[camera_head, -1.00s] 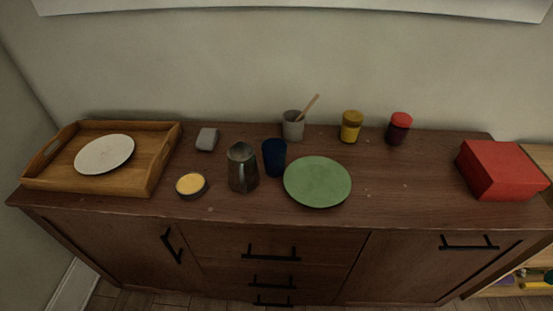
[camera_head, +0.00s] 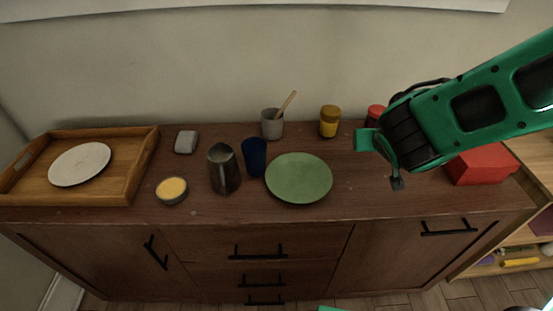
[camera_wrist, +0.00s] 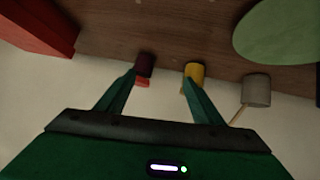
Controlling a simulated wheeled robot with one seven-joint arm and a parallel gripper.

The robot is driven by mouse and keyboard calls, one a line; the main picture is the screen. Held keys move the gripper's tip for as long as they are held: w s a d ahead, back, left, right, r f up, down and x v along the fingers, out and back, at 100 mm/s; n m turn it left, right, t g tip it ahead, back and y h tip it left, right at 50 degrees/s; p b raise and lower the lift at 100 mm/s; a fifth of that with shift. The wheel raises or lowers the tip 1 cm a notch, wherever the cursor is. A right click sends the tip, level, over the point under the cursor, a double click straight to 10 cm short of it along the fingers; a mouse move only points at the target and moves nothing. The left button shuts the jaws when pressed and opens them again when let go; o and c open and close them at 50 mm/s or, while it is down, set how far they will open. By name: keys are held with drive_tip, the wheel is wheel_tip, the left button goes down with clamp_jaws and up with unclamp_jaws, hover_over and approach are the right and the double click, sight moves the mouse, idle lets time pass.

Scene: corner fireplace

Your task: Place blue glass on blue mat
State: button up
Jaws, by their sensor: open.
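The blue glass (camera_head: 254,157) stands upright on the wooden cabinet top, between the metal pitcher (camera_head: 223,169) and the green plate (camera_head: 299,178). I see no blue mat in either view. My gripper (camera_head: 380,162) is open and empty above the right part of the cabinet, well to the right of the glass. In the wrist view its two green fingers (camera_wrist: 158,84) are spread apart; the glass does not show there.
A wooden tray (camera_head: 122,187) with a white plate (camera_head: 79,164) is at left. A yellow-filled bowl (camera_head: 172,190), grey block (camera_head: 186,142), grey cup (camera_head: 272,124), yellow jar (camera_head: 329,121), red-lidded jar (camera_wrist: 144,65) and red box (camera_head: 483,164) also stand here.

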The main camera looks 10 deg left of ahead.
drive_tip(key=s+a+n+t+y, duration=0.1)
drive_tip(key=s+a+n+y, duration=0.25)
drive_tip(key=a, duration=1.15)
drive_tip(key=n+y, duration=0.2)
drive_tip(key=y, duration=0.3)
approach(251, 144)
drive_tip(key=shift+w+d+r, duration=0.15)
drive_tip(key=shift+w+r, duration=0.1)
drive_tip(key=shift+g+h, duration=0.25)
drive_tip(key=shift+g, duration=0.05)
drive_tip(key=x, duration=1.1)
drive_tip(key=shift+s+f, duration=0.1)
drive_tip(key=shift+s, duration=0.1)
drive_tip(key=shift+c, duration=0.6)
drive_tip(key=c, duration=0.9)
